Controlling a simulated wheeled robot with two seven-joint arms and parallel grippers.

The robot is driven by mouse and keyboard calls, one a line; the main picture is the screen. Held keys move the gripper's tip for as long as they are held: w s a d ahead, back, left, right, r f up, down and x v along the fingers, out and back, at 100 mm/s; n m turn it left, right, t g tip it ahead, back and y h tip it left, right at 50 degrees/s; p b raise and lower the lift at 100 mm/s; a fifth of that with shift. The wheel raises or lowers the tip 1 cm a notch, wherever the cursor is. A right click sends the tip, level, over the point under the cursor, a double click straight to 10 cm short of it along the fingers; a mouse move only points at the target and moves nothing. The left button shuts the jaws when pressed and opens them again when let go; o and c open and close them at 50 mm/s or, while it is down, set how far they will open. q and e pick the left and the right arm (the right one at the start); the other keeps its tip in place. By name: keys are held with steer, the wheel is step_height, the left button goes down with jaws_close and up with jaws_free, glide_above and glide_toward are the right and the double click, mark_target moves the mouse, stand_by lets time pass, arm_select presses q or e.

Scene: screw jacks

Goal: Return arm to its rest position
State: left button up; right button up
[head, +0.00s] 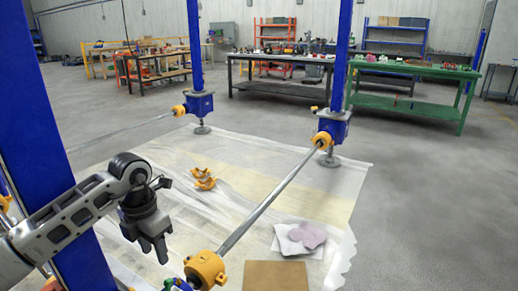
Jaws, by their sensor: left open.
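My left gripper (158,247) hangs at the lower left of the head view, fingers pointing down, open and empty. It is over the pale sheet (225,155) and left of the near yellow coupling (205,268). My left arm (70,212) reaches in from the left edge, partly in front of the near blue post (38,110). My right gripper is not in view.
A steel shaft (268,203) runs from the near coupling to the right screw jack (333,125). Another screw jack (200,104) stands farther left. Orange parts (204,179) and a pink cloth (308,235) lie on the sheet. Open floor (430,200) lies right.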

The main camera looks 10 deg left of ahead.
arm_select(q)
steer(key=s+d+h+p, duration=0.25)
steer(key=d+h, duration=0.25)
steer(key=d, duration=0.5)
steer(key=s+d+h+p, duration=0.1)
steer(key=s+d+h, duration=0.35)
steer(key=d, duration=0.45)
steer(key=s+d+r+n+t+h+p, duration=0.1)
steer(key=d+r+n+t+h+p, duration=0.1)
steer(key=d+r+n+t+h, duration=0.3)
steer(key=d+r+n+t+h+p, duration=0.1)
steer(key=d+r+n+t+h, duration=0.2)
steer(key=r+n, duration=0.35)
steer(key=a+f+n+t+y+p, duration=0.25)
steer(key=a+n+t+y, duration=0.55)
steer(key=n, duration=0.8)
steer(key=s+a+f+n+g+y+p, duration=0.2)
steer(key=s+a+f+n+g+y, duration=0.2)
steer(key=s+f+n, duration=0.5)
steer(key=shift+s+f+n+g+y+p, duration=0.35)
steer(key=shift+f+n+g+y, duration=0.25)
steer(key=shift+f+n+y, duration=0.4)
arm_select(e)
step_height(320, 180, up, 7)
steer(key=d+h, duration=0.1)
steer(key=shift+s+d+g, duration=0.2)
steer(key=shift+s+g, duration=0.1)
